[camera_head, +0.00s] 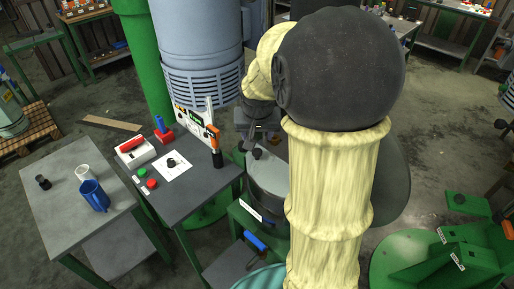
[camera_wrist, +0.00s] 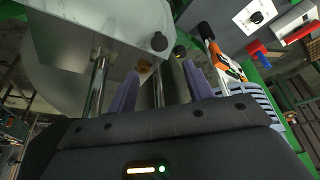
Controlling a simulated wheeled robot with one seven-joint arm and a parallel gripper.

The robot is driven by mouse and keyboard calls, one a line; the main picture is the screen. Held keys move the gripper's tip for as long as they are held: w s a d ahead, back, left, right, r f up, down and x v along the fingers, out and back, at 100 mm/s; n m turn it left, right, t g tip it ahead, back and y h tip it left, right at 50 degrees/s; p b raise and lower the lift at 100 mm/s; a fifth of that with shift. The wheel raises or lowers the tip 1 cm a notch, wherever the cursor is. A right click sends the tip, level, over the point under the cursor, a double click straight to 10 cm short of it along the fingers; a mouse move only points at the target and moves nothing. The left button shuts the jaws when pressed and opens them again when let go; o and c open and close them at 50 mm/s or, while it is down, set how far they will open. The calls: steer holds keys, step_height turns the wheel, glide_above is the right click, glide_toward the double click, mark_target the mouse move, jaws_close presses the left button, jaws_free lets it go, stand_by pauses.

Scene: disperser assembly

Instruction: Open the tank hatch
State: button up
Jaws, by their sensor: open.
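The grey metal tank (camera_head: 268,180) stands in the middle of the head view, partly hidden behind my arm. Its flat hatch lid has a black knob (camera_head: 257,153). My gripper (camera_head: 258,140) is above the lid, close to the knob. In the wrist view, my gripper (camera_wrist: 161,88) is open, with its two purple fingers apart and nothing clearly held between them. A black knob (camera_wrist: 158,41) shows just beyond the fingertips on a pale grey surface. The hatch looks closed, but much of it is hidden by my arm.
A dark table (camera_head: 196,186) left of the tank holds a white box with a red handle, red and green buttons, and an orange-handled tool (camera_head: 217,147). A grey side table (camera_head: 60,205) holds a blue jug (camera_head: 94,196). A large blue-grey cylinder (camera_head: 198,35) stands behind.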

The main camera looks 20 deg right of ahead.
mark_target(256, 151)
steer(key=p+x, duration=0.1)
steer(key=x, duration=1)
steer(key=shift+w+f+p, duration=0.1)
steer(key=shift+w+p, duration=0.05)
steer(key=shift+p, duration=0.15)
jaws_close()
